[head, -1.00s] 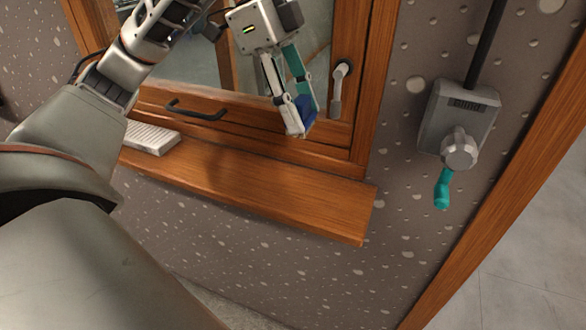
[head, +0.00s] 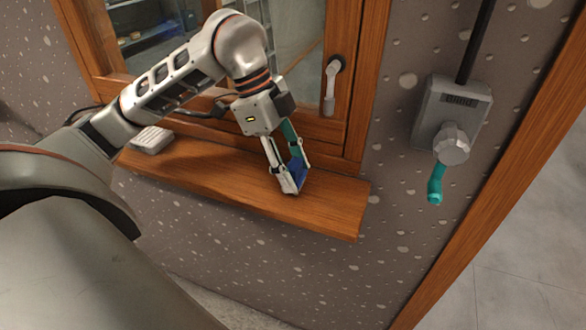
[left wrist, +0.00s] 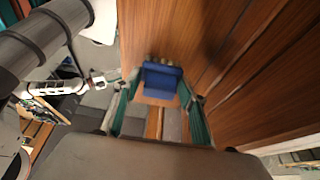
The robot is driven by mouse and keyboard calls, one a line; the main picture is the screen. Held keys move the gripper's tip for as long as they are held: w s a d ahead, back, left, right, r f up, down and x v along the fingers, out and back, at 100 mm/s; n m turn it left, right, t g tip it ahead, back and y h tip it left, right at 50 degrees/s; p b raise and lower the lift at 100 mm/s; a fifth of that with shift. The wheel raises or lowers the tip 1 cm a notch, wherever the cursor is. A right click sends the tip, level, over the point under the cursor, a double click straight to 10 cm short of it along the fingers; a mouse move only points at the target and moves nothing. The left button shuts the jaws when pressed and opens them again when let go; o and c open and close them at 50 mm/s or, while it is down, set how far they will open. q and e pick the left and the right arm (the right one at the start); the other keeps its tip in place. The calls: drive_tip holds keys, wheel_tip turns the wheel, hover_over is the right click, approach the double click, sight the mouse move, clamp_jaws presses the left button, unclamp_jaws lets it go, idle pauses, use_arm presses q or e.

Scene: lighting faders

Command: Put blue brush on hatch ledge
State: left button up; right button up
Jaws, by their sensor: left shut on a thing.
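The blue brush (head: 297,171) is between the fingers of my left gripper (head: 289,180), which is shut on it just over the right part of the wooden hatch ledge (head: 335,200). In the left wrist view the blue brush (left wrist: 161,80) sits between the teal-lined fingers, with small pale tips at its far edge and the wooden ledge (left wrist: 150,30) beyond. I cannot tell whether the brush touches the ledge. Much of the brush is hidden by the fingers in the head view.
A white ribbed block (head: 151,139) lies at the ledge's left end. Behind the ledge is a wooden-framed window with a grey handle (head: 331,88). A grey box with a knob (head: 453,143) and a teal lever hangs on the wall at right. The ledge's right end is clear.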

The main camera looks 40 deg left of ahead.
use_arm(q)
drive_tip(key=shift+f, duration=0.3)
drive_tip(key=shift+f, duration=0.1)
drive_tip(key=o, duration=1)
drive_tip(key=v, duration=1.2)
